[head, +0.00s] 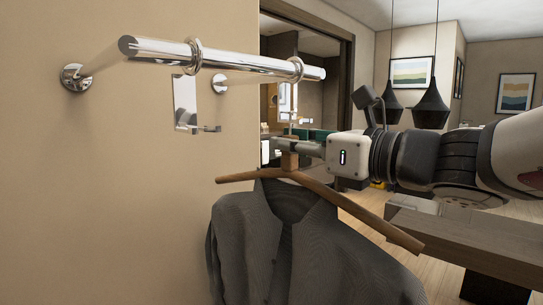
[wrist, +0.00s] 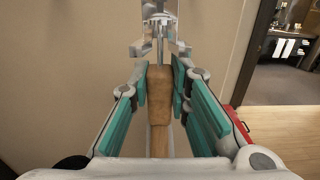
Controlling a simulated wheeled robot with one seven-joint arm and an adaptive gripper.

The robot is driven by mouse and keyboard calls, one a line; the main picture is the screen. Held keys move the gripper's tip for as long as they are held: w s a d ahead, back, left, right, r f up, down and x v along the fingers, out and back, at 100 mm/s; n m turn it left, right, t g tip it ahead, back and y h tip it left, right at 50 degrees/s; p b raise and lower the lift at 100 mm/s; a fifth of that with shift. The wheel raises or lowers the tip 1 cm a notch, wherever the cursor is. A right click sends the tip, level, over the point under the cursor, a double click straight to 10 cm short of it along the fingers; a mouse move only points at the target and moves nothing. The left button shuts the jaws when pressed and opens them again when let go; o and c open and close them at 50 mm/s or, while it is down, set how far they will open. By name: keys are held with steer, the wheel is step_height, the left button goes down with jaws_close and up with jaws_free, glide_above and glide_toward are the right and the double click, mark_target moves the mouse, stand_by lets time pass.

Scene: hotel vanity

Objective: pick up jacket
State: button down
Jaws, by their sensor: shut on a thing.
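The grey jacket (head: 310,250) hangs on a brown wooden hanger (head: 370,214) in the head view. My gripper (head: 288,146) is shut on the upper middle block of the hanger, just above the jacket's collar. In the wrist view, the hanger's wooden block (wrist: 160,85) sits between the teal finger pads of my gripper (wrist: 161,88). The jacket is hidden in the wrist view. The hanger's metal hook rises above the block; whether it touches the rail cannot be told.
A chrome rail (head: 240,60) with rings juts from the beige wall above the jacket. A chrome wall hook (head: 188,112) sits below it. A wooden ledge (head: 465,225) stands at the right. Black pendant lamps (head: 431,105) hang in the room behind.

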steer(key=shift+r, duration=0.5)
steer(key=v, duration=1.8)
steer(key=shift+p, duration=0.4)
steer(key=shift+f, duration=0.15)
steer(key=shift+s+d, duration=0.1)
steer(key=shift+d, duration=0.1)
steer(key=p+v, duration=0.2)
steer(key=v, duration=0.4)
steer(key=shift+s+d+p, duration=0.2)
steer(key=shift+p, duration=0.2)
stand_by(0.5)
